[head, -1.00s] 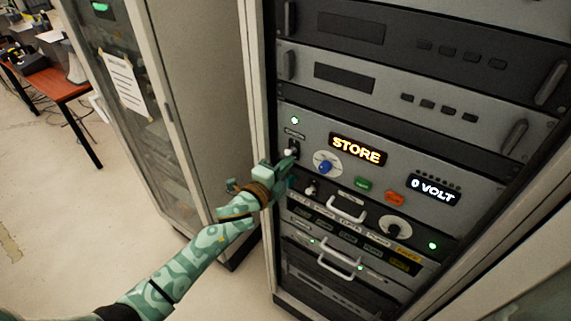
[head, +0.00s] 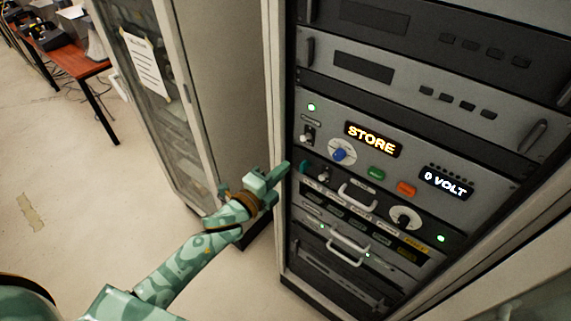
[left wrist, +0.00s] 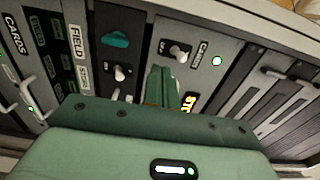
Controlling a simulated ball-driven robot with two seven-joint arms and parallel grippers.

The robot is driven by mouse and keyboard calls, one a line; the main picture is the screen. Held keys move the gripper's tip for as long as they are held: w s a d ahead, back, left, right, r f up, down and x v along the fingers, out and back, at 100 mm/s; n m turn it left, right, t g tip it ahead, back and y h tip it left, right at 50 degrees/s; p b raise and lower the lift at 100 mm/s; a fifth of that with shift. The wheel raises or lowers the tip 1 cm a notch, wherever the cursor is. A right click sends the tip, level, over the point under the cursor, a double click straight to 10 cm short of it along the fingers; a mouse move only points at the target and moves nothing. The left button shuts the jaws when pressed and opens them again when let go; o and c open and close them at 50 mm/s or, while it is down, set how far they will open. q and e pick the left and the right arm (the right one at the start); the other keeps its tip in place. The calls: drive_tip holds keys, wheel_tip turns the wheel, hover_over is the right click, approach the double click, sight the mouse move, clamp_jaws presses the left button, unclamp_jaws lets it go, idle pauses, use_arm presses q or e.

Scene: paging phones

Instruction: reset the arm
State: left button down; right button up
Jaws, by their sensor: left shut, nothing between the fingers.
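My left arm comes in from the lower left in the head view. Its green left gripper (head: 284,169) is shut and empty, just left of the control panel (head: 413,165), by the rack's left edge. The toggle switch (head: 307,136) is up and to the right of the fingertips, apart from them. In the left wrist view the shut fingers (left wrist: 162,86) show in front of the panel, with a toggle switch (left wrist: 178,53) above them and a teal knob (left wrist: 115,40) to the left. My right gripper is not in view.
The panel has a lit STORE display (head: 373,139), a 0 VOLT display (head: 446,183), a blue knob (head: 340,155), and green (head: 376,174) and orange (head: 406,188) buttons. A glass-door cabinet (head: 160,100) stands left. Open floor (head: 70,215) lies further left.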

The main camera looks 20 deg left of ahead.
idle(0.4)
use_arm(q)
drive_tip(key=s+a+f+n+g+y+b, duration=0.25)
drive_tip(key=s+f+n, duration=0.2)
drive_tip(key=f, duration=0.85)
drive_tip(key=s+a+f+n+g+y+b, duration=0.1)
drive_tip(key=s+a+f+n+g+b, duration=0.3)
drive_tip(key=f, duration=0.8)
drive_tip(key=s+a+f+n+g+y+b, duration=0.15)
drive_tip(key=s+f+n, duration=0.35)
drive_tip(key=f, duration=0.8)
drive_tip(key=s+f+n+g+b, duration=0.2)
drive_tip(key=s+f+g+b, duration=0.2)
drive_tip(key=s+f, duration=0.9)
drive_tip(key=s+f+n+g+y+b, duration=0.1)
drive_tip(key=s+f+n+g+b, duration=0.2)
drive_tip(key=s+f+b, duration=0.6)
drive_tip(key=s+f+g, duration=0.1)
drive_tip(key=s+f, duration=0.4)
drive_tip(key=s, duration=0.6)
drive_tip(key=shift+s+a, duration=0.15)
drive_tip(key=shift+a, duration=0.15)
drive_tip(key=shift+f, duration=0.1)
